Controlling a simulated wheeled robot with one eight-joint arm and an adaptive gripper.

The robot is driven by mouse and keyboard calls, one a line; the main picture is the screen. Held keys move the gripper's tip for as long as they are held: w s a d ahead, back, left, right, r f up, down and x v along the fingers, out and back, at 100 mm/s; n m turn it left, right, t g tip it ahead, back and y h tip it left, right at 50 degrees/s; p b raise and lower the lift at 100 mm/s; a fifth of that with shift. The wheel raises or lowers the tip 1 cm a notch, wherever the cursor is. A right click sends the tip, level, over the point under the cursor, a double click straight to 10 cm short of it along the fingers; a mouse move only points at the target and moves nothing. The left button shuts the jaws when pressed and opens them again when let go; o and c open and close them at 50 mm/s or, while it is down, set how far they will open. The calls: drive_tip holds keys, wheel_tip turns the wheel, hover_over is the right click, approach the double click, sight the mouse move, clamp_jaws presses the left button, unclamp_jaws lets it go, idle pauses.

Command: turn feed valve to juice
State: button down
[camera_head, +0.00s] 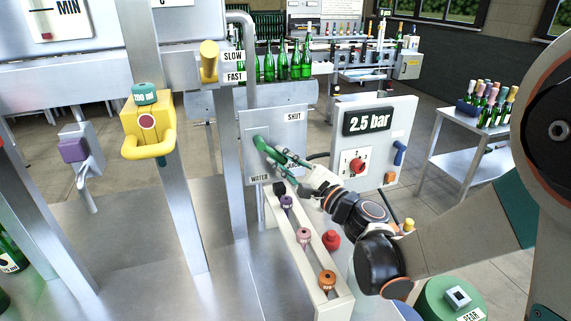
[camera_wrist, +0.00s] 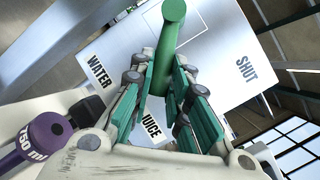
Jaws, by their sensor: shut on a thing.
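The feed valve is a green lever (camera_head: 260,142) on a pale metal panel (camera_head: 284,138) marked SHUT at upper right and WATER at the bottom. In the wrist view, the lever (camera_wrist: 172,28) runs from its round end at the top down between my fingers. The JUICE label (camera_wrist: 152,125) shows between the finger pads, with WATER (camera_wrist: 97,73) to the left and SHUT (camera_wrist: 246,70) to the right. The lever points roughly toward JUICE, but its exact alignment is unclear. My gripper (camera_head: 284,157) is shut on the lever, hiding JUICE in the head view.
Below the panel is a cream rack with a purple 750 ml knob (camera_head: 286,202), a pink one (camera_head: 304,238) and an orange one (camera_head: 327,280). A 2.5 bar gauge board (camera_head: 398,120) stands to the right. A yellow-handled unit (camera_head: 148,125) is at left.

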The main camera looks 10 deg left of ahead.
idle(0.4)
drive_tip(key=c, duration=1.8)
unclamp_jaws()
drive_tip(key=v, duration=1.2)
drive_tip(key=shift+s+f, duration=0.1)
